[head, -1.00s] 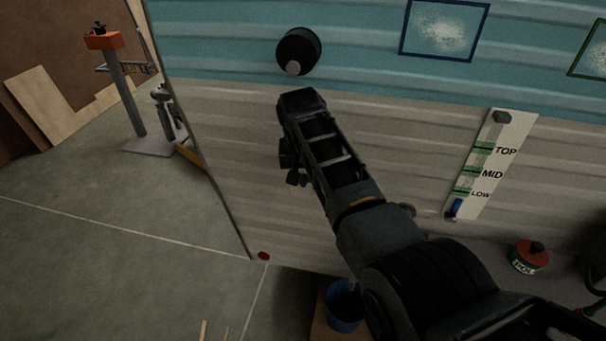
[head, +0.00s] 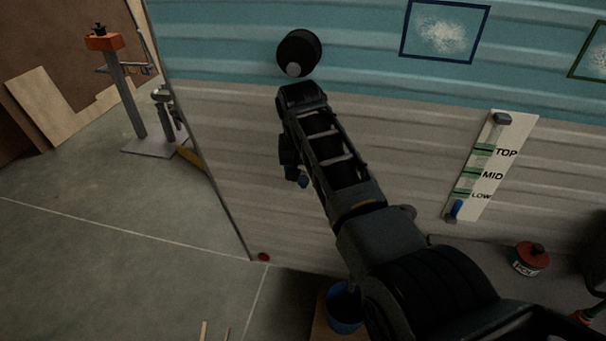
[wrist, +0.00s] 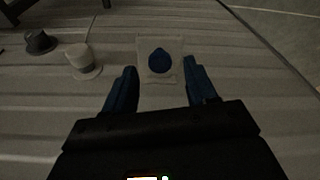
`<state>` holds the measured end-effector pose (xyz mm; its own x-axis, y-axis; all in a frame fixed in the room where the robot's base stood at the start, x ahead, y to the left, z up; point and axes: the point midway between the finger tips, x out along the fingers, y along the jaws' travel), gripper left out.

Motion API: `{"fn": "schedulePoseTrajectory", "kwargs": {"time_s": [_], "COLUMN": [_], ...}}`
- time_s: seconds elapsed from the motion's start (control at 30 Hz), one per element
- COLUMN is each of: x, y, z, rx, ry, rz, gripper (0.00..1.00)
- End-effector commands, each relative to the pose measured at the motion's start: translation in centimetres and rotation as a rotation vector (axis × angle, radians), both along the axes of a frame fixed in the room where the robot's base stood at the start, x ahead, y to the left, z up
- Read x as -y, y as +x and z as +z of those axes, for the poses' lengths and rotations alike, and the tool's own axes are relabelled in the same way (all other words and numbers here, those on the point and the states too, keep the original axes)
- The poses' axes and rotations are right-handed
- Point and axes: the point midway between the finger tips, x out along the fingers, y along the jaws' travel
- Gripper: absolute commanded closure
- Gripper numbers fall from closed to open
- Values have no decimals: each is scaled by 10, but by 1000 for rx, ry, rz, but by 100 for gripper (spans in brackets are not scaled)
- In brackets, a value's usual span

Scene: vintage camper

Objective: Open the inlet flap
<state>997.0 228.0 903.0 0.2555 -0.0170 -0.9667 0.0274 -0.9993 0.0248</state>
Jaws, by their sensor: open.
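In the wrist view, a pale square plate (wrist: 144,77) with a dark blue rounded cover (wrist: 160,61) is on the ribbed wall. It looks like the inlet flap, and it appears closed. My gripper (wrist: 160,66) is open, with its two blue fingers to the left and right of the plate's lower part. Nothing is between the fingers that I can see as held, and I cannot tell the gap to the wall. In the head view my gripper (head: 297,176) is partly visible beside the wall, and my arm hides the flap.
A white round cap (wrist: 83,61) and a dark fitting (wrist: 40,42) protrude left of the plate. In the head view, a black round fitting (head: 299,52) is above my arm. A level gauge (head: 491,165) is right; a red-topped can (head: 531,258) and blue cup (head: 344,308) are below.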

Motion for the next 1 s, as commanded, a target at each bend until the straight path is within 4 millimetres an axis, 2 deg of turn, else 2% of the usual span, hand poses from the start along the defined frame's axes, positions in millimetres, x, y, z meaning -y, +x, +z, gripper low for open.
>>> {"fn": "schedulePoseTrajectory", "kwargs": {"time_s": [0.1, 0.3, 0.53, 0.7, 0.83, 0.93, 1.0], "x": [-1, -1, -1, -1, 1, 7, 15], "y": [-5, -12, -15, -15, -17, -22, -29], "z": [20, 46, 56, 56, 50, 29, 7], "rx": [4, 3, 0, 0, 2, 18, 39], "ry": [1, 1, 0, 0, 1, 8, 17], "rz": [0, 1, 1, 1, 1, 4, 9], "gripper": [43, 43, 43, 43, 55, 64, 71]}}
